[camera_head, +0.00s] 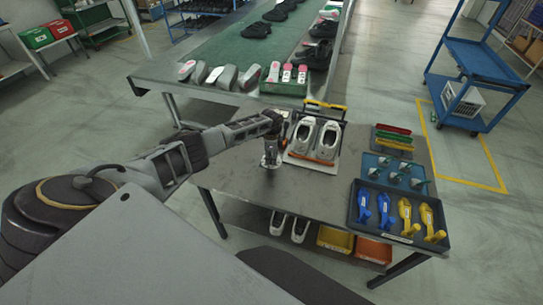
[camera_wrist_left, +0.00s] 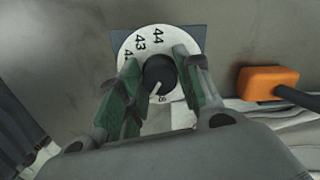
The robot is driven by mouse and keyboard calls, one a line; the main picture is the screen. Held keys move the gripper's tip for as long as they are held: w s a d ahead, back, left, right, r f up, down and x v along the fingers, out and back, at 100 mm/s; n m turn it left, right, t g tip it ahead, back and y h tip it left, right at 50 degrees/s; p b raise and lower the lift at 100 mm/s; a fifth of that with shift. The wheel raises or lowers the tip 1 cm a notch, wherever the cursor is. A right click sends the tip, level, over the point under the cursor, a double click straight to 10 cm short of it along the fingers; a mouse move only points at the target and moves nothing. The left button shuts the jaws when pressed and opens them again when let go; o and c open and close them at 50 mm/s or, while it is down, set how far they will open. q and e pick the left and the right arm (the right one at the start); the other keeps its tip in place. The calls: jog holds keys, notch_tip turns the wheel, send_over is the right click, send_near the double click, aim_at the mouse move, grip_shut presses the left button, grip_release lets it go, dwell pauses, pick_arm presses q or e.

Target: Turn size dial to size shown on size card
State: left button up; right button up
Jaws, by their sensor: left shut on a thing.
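My left gripper (camera_wrist_left: 155,90) is shut on the knob, with a green-padded finger on each side. In the head view the left gripper (camera_head: 270,160) is low over the table, and it hides most of the dial. I cannot make out a readable size card. My right gripper is not in view.
A pair of white shoes (camera_head: 327,140) stands on a tray right of the gripper. An orange block (camera_wrist_left: 268,82) shows right of the dial in the wrist view. A dark tray (camera_head: 400,238) with blue and yellow tools lies further right. The table front (camera_head: 300,195) is clear.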

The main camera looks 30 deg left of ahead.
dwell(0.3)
pick_arm(q)
jog(key=o, duration=1)
jog(key=shift+o, duration=0.2)
notch_tip(320, 180, up, 12)
dwell(0.5)
dwell(0.5)
